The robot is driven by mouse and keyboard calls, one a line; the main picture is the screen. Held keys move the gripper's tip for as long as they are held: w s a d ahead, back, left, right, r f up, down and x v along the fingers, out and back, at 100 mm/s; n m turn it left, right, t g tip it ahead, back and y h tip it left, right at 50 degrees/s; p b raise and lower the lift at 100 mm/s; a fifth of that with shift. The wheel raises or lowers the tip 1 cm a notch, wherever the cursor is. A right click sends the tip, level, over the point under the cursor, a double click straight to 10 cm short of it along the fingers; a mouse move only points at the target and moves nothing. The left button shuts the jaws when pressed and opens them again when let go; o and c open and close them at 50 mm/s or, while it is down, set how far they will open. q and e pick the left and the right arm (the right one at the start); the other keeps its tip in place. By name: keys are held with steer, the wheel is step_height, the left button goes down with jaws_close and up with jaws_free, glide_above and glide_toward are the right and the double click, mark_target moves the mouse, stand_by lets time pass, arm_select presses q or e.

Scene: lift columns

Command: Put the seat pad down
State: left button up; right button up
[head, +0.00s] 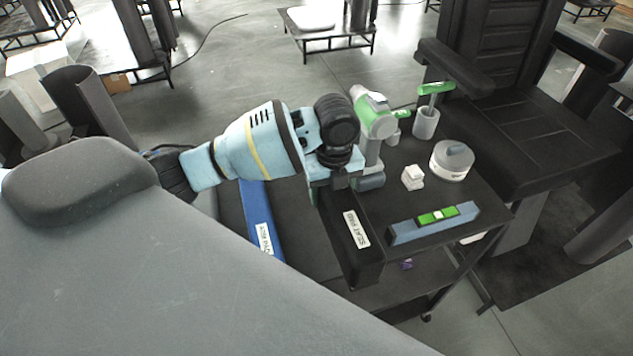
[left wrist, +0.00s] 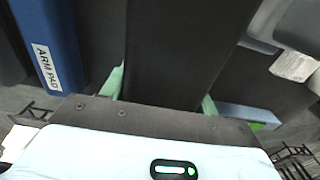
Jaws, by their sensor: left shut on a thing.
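The seat pad (head: 335,235) is a long black block with a white "SEAT PAD" label. My left gripper (head: 341,184) is shut on its far end. In the left wrist view the dark pad (left wrist: 185,50) lies between the green fingers (left wrist: 162,95). The pad is at the left side of the black cart top (head: 405,205), beside the blue arm pad (head: 260,215). I cannot tell whether its underside touches the cart. The arm pad's label also shows in the left wrist view (left wrist: 47,65). My right gripper is not in view.
The cart top also holds a blue level (head: 405,232), a small white block (head: 412,178), a round grey-lidded tin (head: 452,162), a grey cup (head: 426,124) with a green-handled tool and a green-white tool (head: 372,112). A black chair (head: 530,125) stands behind on the right.

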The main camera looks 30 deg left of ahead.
arm_select(q)
steer(key=w+a, duration=0.2)
steer(key=a, duration=0.2)
steer(key=shift+w+a+f, duration=0.15)
steer(key=shift+w+a, duration=0.1)
steer(key=shift+w, duration=0.15)
steer(key=shift+a, duration=0.1)
steer(key=shift+w+a, duration=0.2)
steer(key=shift+a, duration=0.05)
steer(key=shift+w+a+f, duration=0.1)
steer(key=shift+a+f, duration=0.1)
steer(key=shift+f, duration=1.6)
steer(key=shift+f, duration=0.15)
steer(key=o, duration=1.1)
steer(key=shift+f, duration=0.1)
step_height(320, 180, up, 12)
steer(key=shift+r+p, duration=0.2)
steer(key=shift+p, duration=0.1)
